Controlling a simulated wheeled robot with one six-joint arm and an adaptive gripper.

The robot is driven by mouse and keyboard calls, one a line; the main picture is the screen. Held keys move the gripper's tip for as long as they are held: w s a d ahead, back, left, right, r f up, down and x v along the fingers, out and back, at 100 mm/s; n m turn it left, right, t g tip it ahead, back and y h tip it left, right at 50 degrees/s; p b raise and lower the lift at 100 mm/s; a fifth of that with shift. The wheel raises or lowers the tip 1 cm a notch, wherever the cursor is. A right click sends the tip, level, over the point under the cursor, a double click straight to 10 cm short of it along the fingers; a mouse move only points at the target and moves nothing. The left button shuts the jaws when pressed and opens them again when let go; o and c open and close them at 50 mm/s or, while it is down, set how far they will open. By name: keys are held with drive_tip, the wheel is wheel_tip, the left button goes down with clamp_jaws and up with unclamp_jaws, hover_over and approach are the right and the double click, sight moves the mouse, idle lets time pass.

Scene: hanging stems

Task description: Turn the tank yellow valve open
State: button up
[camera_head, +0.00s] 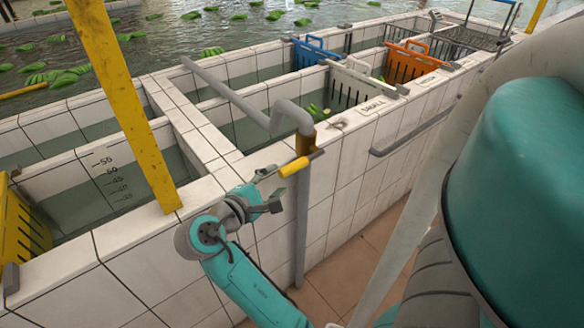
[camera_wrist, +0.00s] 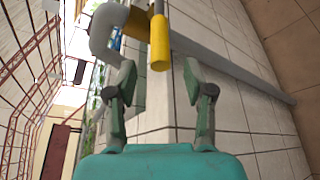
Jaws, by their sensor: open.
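The yellow valve handle (camera_head: 294,167) sticks out to the left from a grey standing pipe (camera_head: 302,215) at the tank's tiled wall. A brass-coloured fitting (camera_head: 305,141) sits on the pipe just above it. In the wrist view the yellow handle (camera_wrist: 159,43) points toward me, ahead of and between my fingers. My gripper (camera_head: 268,192) is open and empty, a little left of and below the handle in the head view. In the wrist view my gripper's two fingers (camera_wrist: 160,82) stand wide apart. They do not appear to touch the handle.
The tiled tank wall (camera_head: 165,247) runs close beside my arm. A yellow post (camera_head: 122,105) stands at left. A grey pipe (camera_head: 225,92) bends over the tank. White (camera_head: 350,90), orange (camera_head: 408,66) and blue (camera_head: 312,53) slotted gates stand in the channels. A rail (camera_head: 405,138) juts from the wall.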

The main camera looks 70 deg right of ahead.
sight(292, 168)
drive_tip(key=x, duration=0.8)
drive_tip(key=shift+d+f, duration=0.15)
drive_tip(key=shift+d, duration=0.1)
clamp_jaws()
